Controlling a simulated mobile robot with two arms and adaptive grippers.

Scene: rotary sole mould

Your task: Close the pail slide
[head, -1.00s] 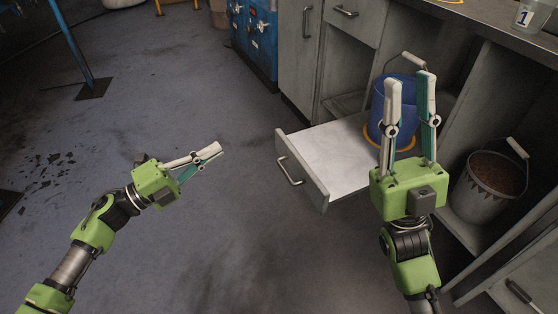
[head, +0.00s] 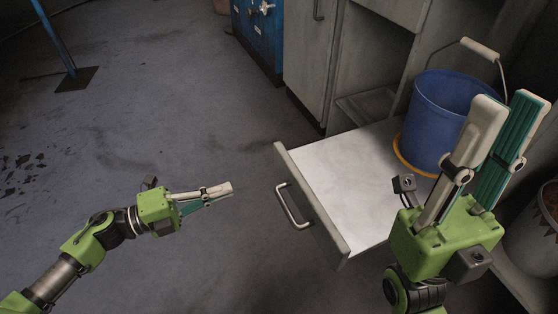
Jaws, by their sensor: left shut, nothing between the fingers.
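The pail slide (head: 345,165) is a pale pull-out shelf that stands out of the grey cabinet. Its front panel carries a metal bar handle (head: 293,208). A blue pail (head: 440,110) with a raised wire handle stands upright at the slide's back, on an orange ring (head: 400,150). My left gripper (head: 231,190) is shut and empty, to the left of the slide's front panel and apart from it. My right gripper (head: 507,112) is open, its fingers pointing up in front of the pail's right side. It hides part of the pail and the cabinet behind.
A grey bucket (head: 540,225) stands in the lower right bay, partly cut off. A cabinet door (head: 312,65) and a blue cabinet (head: 258,35) are behind the slide. The floor (head: 190,120) left of the slide is clear.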

